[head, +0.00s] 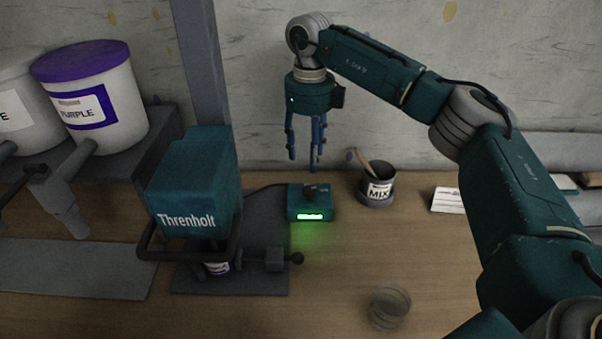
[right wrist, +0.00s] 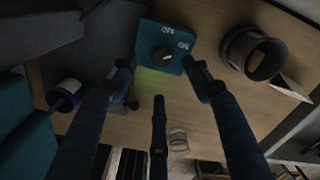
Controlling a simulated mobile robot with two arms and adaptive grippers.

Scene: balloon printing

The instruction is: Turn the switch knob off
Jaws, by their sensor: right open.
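The teal switch box (head: 298,203) sits on the table with a dark round knob (head: 311,191) on top and a lit green display on its front. In the right wrist view the box (right wrist: 148,40) shows its black knob (right wrist: 162,54) beside ON and OFF labels; I cannot tell surely which label the knob points to. My right gripper (head: 305,160) hangs pointing down above the box, open and empty, with its fingers apart from the knob. Its spread fingers also show in the right wrist view (right wrist: 160,78). My left gripper is not in view.
The Threnholt machine (head: 190,185) stands left of the box on a grey plate. A MIX pot (head: 379,192) with a stick stands just right of it. A clear cup (head: 390,307) is in front, a white card (head: 447,200) farther right. The wall is behind.

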